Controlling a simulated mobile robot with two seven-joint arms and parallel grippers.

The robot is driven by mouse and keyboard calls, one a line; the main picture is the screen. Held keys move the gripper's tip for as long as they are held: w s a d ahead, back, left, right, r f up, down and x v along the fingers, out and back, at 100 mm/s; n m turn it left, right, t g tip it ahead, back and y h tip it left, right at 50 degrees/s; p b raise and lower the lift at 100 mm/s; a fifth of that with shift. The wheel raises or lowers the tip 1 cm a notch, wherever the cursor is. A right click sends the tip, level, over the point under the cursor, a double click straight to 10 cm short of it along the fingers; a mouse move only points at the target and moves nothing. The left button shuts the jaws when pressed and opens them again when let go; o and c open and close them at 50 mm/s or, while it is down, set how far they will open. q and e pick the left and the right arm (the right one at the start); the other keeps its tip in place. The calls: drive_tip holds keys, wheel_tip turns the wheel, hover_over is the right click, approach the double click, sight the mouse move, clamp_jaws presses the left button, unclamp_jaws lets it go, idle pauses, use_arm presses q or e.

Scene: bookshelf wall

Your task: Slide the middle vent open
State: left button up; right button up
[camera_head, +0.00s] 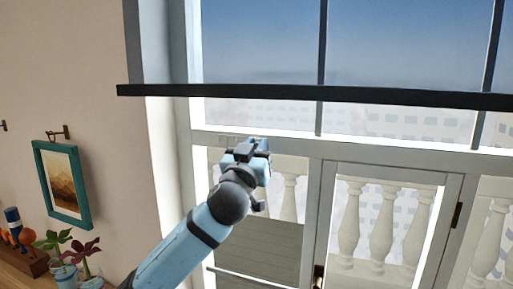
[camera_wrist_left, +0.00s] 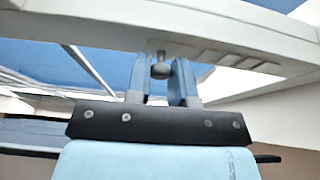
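In the left wrist view a white window frame crosses the top, with a row of slanted vent slots (camera_wrist_left: 235,62) on its underside at right. A small grey knob (camera_wrist_left: 160,69) stands out from the frame left of these slots. My left gripper (camera_wrist_left: 161,76) has its two blue fingers apart, one on each side of the knob; I cannot tell whether they touch it. In the head view my left gripper (camera_head: 251,148) is raised at the white crossbar below the upper panes. The gripper hides part of the crossbar there. My right gripper is in neither view.
A dark horizontal bar (camera_head: 330,96) runs across the window above my gripper. A glazed balcony door (camera_head: 385,230) stands at right. A teal-framed picture (camera_head: 62,182) hangs on the left wall, above potted plants (camera_head: 75,262).

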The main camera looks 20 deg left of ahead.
use_arm(q)
clamp_jaws()
drive_tip(key=shift+d, duration=0.15)
drive_tip(key=shift+d+b, duration=0.45)
drive_tip(key=shift+d, duration=0.2)
drive_tip(key=shift+o, duration=1.8)
unclamp_jaws()
drive_tip(key=shift+o, duration=0.8)
drive_tip(key=shift+d, duration=0.2)
